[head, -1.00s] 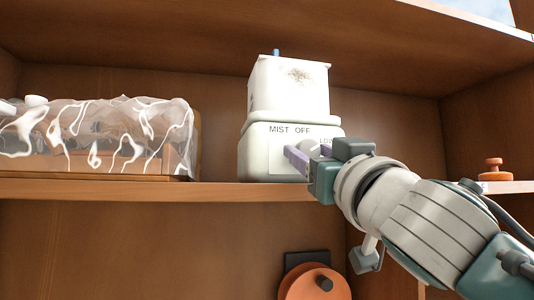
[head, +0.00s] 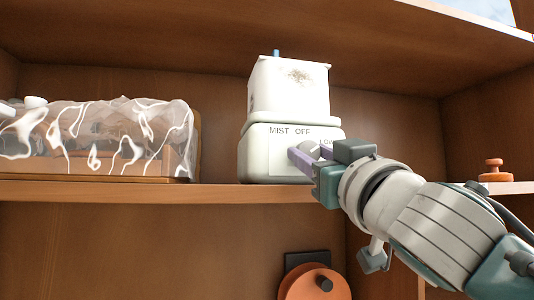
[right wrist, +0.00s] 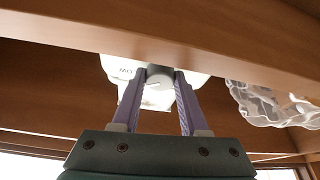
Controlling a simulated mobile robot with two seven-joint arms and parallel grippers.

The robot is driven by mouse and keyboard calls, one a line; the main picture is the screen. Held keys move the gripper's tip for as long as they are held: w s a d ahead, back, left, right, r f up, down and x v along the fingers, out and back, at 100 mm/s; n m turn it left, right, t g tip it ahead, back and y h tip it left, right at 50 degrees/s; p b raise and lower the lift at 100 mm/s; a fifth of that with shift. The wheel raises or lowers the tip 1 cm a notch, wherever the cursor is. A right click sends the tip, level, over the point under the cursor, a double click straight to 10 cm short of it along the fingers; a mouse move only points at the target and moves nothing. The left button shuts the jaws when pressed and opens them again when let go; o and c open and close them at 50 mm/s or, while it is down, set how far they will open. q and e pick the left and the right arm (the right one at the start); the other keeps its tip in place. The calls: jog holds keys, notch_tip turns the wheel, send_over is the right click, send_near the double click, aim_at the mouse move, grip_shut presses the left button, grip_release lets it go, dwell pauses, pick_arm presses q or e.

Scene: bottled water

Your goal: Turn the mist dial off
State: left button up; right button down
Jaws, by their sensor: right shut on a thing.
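My right gripper (head: 308,155) reaches in from the right and is shut on the dial. In the right wrist view, the two purple fingers (right wrist: 159,84) stand on either side of the dial (right wrist: 159,76), which has a pale pointer line. The device's front (right wrist: 120,68) shows the word LOW there. My left gripper is not in view.
A clear plastic-wrapped pack (head: 95,135) lies on the shelf (head: 130,193) to the left. An orange knobbed object (head: 494,171) sits at the right. An orange disc with a dark knob (head: 315,283) is below the shelf. The upper shelf (head: 300,32) hangs above the device.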

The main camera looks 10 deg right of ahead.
jog(key=n+y+p, duration=0.1)
jog(key=n, duration=0.1)
jog(key=n+y+p, duration=0.1)
jog(key=n, duration=0.1)
jog(key=shift+d+r+n+g+y, duration=0.2)
jog(key=shift+n+g+y, duration=0.1)
jog(key=shift+g, duration=0.1)
jog(key=n+y+p, duration=0.1)
jog(key=n+p, duration=0.1)
jog(key=n, duration=0.1)
jog(key=shift+r+n+g, duration=0.1)
jog(key=shift+n+g, duration=0.2)
jog(key=shift+g, duration=0.1)
jog(key=n+g+y+p, duration=0.1)
jog(key=n, duration=0.1)
jog(key=n+p, duration=0.2)
jog(key=shift+n+g+y+p, duration=0.3)
jog(key=shift+n+g+y, duration=0.1)
jog(key=shift+n+g+p, duration=0.4)
jog(key=shift+n+p, duration=0.25)
jog(key=shift+n, duration=0.25)
jog(key=shift+c, duration=2.1)
grip_release()
jog(key=shift+f, duration=0.2)
